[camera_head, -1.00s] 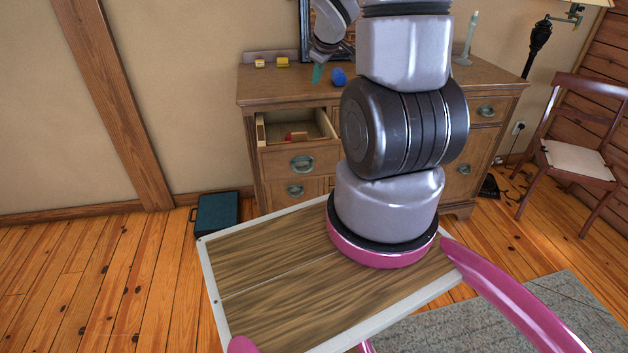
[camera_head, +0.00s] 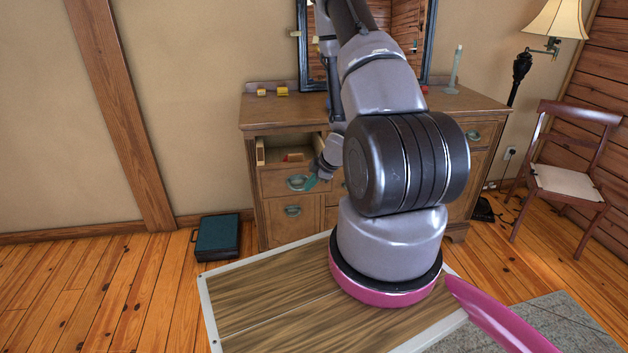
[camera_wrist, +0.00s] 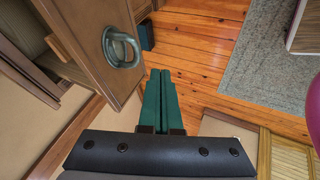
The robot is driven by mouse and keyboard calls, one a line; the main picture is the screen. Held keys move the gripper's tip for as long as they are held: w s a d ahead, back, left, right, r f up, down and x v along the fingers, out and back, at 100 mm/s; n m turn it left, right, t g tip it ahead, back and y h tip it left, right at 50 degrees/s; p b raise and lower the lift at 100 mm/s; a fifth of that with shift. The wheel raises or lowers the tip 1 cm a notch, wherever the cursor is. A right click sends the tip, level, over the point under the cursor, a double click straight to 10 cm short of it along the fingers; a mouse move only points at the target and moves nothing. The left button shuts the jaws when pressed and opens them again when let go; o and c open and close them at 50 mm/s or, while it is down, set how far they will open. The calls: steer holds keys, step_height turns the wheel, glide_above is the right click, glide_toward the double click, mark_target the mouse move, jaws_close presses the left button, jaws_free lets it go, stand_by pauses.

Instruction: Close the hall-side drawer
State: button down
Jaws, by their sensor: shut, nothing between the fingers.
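The wooden dresser (camera_head: 262,117) has its upper-left drawer (camera_head: 283,183) pulled out; it is the only one I see open. A small reddish thing (camera_head: 293,157) lies inside it. My arm hides the dresser's middle.
Small yellow things (camera_head: 281,91), a candlestick (camera_head: 454,70) and a mirror (camera_head: 429,45) are on the dresser top. A teal case (camera_head: 218,237) stands on the floor at left. A chair (camera_head: 566,182) and a lamp (camera_head: 521,65) are at right. Floor left of the case is clear.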

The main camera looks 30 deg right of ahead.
steer(key=w+f, duration=0.4)
steer(key=w, duration=0.2)
steer(key=shift+f, duration=0.25)
steer(key=shift+w+d, duration=0.1)
